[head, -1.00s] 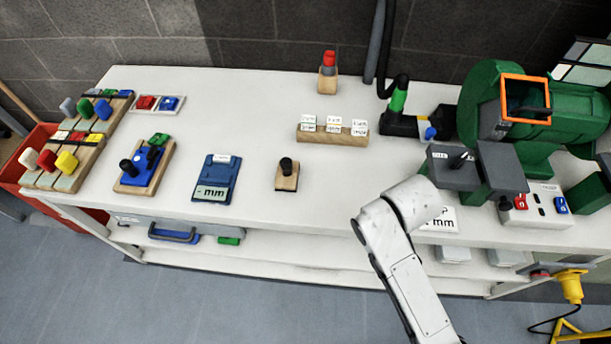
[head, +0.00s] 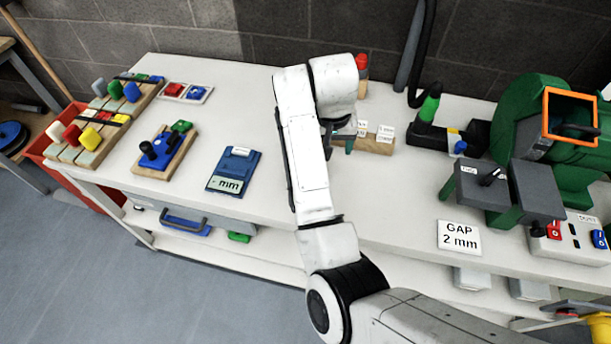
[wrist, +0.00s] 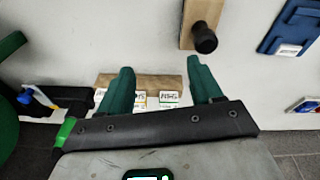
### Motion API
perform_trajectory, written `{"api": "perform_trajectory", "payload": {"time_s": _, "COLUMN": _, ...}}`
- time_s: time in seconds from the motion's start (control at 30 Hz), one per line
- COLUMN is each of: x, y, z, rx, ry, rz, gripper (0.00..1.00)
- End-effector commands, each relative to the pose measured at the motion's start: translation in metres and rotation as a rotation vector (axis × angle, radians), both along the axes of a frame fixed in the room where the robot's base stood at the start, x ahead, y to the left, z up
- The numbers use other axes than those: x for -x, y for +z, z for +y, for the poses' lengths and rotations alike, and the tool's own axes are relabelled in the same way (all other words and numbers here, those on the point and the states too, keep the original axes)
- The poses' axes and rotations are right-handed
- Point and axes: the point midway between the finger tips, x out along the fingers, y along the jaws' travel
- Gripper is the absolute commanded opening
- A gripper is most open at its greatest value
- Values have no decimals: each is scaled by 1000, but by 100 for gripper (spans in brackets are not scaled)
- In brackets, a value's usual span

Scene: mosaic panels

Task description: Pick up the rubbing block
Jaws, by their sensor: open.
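The rubbing block appears to be the small wooden block with a round black knob (wrist: 203,38), lying on the white bench at the top of the wrist view. In the head view my arm hides it. My gripper (wrist: 162,75) has two green fingers set wide apart with nothing between them. The block is beyond the fingertips, nearer the right finger, and not touched. In the head view the gripper (head: 338,138) is partly hidden by my own wrist, over the middle of the bench beside the wooden card holder.
The wooden card holder (head: 377,143) lies under my fingers. A red-topped wooden piece (head: 361,72) stands behind it. A blue gauge (head: 234,170) and a blue fixture on a board (head: 163,152) lie left. A green machine (head: 545,130) stands right. Bench space around the block is clear.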

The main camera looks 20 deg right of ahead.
Motion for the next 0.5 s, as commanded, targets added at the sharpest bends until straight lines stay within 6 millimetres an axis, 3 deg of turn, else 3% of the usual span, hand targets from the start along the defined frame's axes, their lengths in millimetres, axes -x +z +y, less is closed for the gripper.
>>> {"api": "perform_trajectory", "payload": {"time_s": 0.03, "x": -11, "y": 6, "z": 16, "rx": -23, "ry": 1, "rz": 2, "gripper": 65}}
{"api": "perform_trajectory", "payload": {"time_s": 0.2, "x": -29, "y": 21, "z": 47, "rx": -66, "ry": 1, "rz": 15, "gripper": 65}}
{"api": "perform_trajectory", "payload": {"time_s": 0.33, "x": -32, "y": 21, "z": 54, "rx": -75, "ry": 0, "rz": 21, "gripper": 65}}
{"api": "perform_trajectory", "payload": {"time_s": 0.5, "x": -34, "y": -4, "z": 53, "rx": -75, "ry": 0, "rz": 25, "gripper": 65}}
